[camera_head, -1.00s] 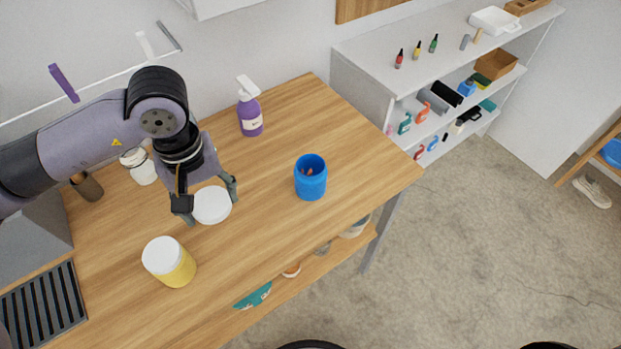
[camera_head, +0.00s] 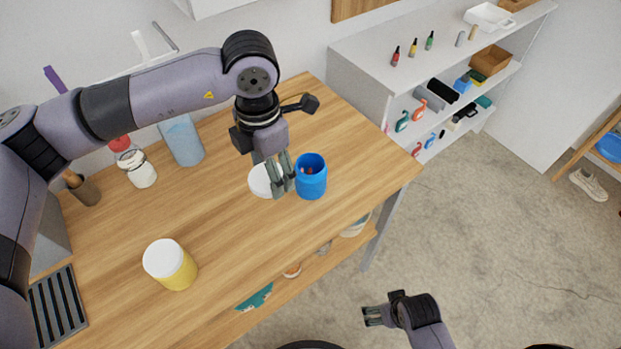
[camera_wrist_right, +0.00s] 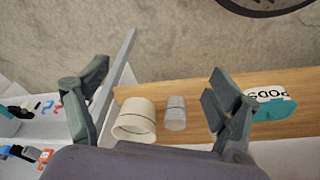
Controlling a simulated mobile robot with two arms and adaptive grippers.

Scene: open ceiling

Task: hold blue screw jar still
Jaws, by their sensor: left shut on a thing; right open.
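The blue screw jar (camera_head: 311,178) stands upright and open on the wooden table, with some small things inside. My left gripper (camera_head: 281,176) is just to the left of the jar, shut on a white round lid (camera_head: 260,181). Its fingers overlap the lid's right side, and whether they touch the jar I cannot tell. My right gripper (camera_head: 373,316) is off the table's front edge, low at the right and apart from the jar. In the right wrist view its fingers are spread and empty (camera_wrist_right: 156,80); the jar does not show there.
A white-lidded yellow jar (camera_head: 171,265) stands at the table's front left. Glass jars (camera_head: 142,172) and a brown cup (camera_head: 84,190) stand at the back left. The right wrist view shows a cream cup (camera_wrist_right: 134,120) and grey cup (camera_wrist_right: 175,113) on the lower shelf.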

